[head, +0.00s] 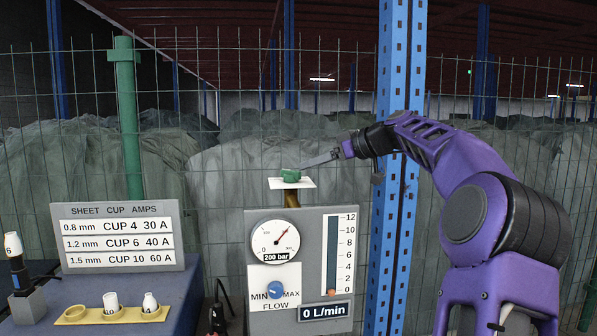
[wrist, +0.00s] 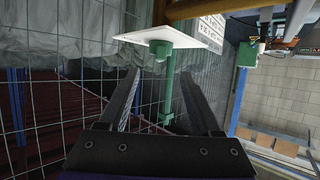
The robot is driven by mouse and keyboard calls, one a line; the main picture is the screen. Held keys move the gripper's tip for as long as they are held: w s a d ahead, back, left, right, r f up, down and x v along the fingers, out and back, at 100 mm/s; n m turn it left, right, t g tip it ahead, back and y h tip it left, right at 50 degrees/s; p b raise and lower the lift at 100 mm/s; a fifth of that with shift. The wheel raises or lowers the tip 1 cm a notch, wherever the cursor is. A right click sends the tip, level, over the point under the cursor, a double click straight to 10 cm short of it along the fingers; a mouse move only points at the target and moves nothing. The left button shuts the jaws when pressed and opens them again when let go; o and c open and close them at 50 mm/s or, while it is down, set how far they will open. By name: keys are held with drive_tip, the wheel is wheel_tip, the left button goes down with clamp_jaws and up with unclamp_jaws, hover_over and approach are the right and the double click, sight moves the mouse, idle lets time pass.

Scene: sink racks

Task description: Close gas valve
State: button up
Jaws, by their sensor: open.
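The gas valve shows as a green knob (head: 290,175) above a white plate (head: 306,184), on top of a brass-coloured stem (head: 292,199) behind the grey gauge panel (head: 257,214). In the wrist view, which is roughly upside down, the green knob (wrist: 161,49) sits against the white plate (wrist: 143,38). My gripper (head: 306,164) reaches in from the right, its fingers close to the knob's right side. In the wrist view my gripper (wrist: 160,77) is open and empty, with the knob just past the fingertips. Contact with the knob cannot be told.
The panel carries a pressure dial (head: 275,241), a blue MIN/MAX flow knob (head: 275,289) and a flow readout (head: 325,312) of 0 L/min. A sheet/cup/amps sign (head: 118,237) and a yellow cup holder (head: 72,314) stand left. A blue post (head: 401,60) rises beside my arm; wire fence stands behind.

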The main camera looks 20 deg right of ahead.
drive_tip(key=v, duration=0.9)
drive_tip(key=shift+f, duration=0.15)
